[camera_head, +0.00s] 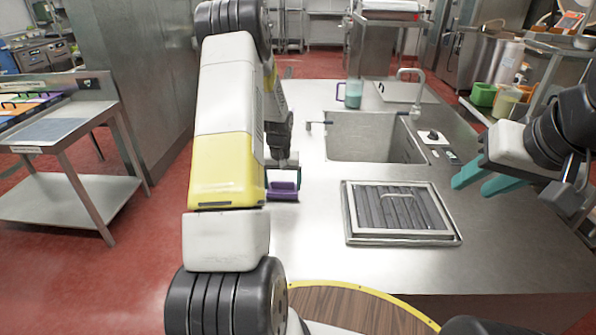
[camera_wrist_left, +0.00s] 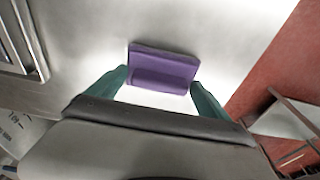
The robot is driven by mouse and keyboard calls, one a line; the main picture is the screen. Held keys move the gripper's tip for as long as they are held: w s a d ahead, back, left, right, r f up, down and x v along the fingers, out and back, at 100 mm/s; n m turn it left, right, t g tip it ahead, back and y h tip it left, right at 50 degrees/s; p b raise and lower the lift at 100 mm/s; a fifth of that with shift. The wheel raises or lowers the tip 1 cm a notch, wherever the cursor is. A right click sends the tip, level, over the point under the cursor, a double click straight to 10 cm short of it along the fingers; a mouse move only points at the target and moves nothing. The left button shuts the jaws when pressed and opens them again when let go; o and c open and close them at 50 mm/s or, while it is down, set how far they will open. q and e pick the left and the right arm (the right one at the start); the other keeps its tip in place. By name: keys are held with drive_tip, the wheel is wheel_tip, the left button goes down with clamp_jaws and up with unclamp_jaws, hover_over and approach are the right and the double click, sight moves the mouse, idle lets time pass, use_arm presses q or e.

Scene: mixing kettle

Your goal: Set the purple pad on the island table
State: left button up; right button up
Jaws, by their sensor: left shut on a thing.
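The purple pad (camera_head: 282,191) is at the left edge of the steel island table (camera_head: 310,225), partly hidden behind my left arm. My left gripper (camera_head: 284,172) is shut on it. In the left wrist view the pad (camera_wrist_left: 162,70) sits between the two teal fingers of the left gripper (camera_wrist_left: 160,82), with the bright tabletop behind it. I cannot tell whether the pad touches the table. My right gripper (camera_head: 484,179) is over the right side of the table, its teal fingers apart and empty.
A sink (camera_head: 365,140) with a faucet and a framed grate (camera_head: 398,212) are set in the table. A cup with green contents (camera_head: 353,93) stands at the far end. The floor (camera_head: 150,235) lies left of the table. A side table (camera_head: 60,130) stands further left.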

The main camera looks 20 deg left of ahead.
use_arm(q)
drive_tip(key=shift+f, duration=0.15)
drive_tip(key=o, duration=0.9)
